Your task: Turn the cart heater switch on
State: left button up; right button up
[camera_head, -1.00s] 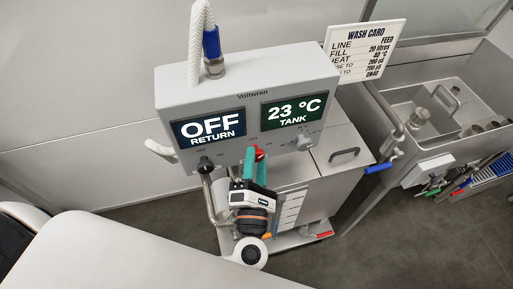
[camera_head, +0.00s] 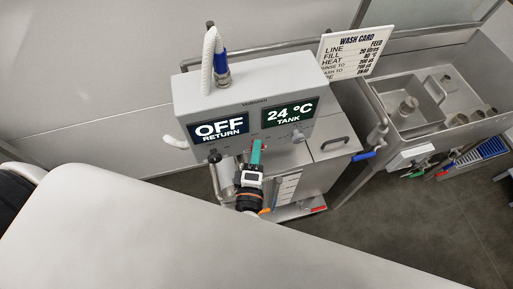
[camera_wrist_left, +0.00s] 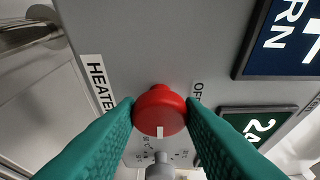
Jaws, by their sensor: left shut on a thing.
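The cart heater switch is a red knob, seen in the left wrist view (camera_wrist_left: 160,110) with HEATER lettering on its left and OFF lettering on its right. A white mark on its rim points down in that view, toward a grey knob (camera_wrist_left: 160,168). In the head view my left gripper (camera_head: 258,146) reaches the front of the cart's control box (camera_head: 250,85). Its teal fingers are shut on the red knob, one on each side. The fingers mostly hide the knob in the head view. My right gripper is not in view.
The box shows OFF RETURN (camera_head: 219,128) and 24 °C TANK (camera_head: 290,113). A grey dial (camera_head: 298,136) sits below the tank display. A white hose (camera_head: 208,60) rises from the box top. A wash card (camera_head: 352,50) and steel sink (camera_head: 415,105) stand to the right.

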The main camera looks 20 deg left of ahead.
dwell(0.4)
pick_arm(q)
jog(key=o, duration=1)
jog(key=shift+c, duration=0.2)
jog(key=b+v, duration=0.5)
jog(key=v, duration=0.7)
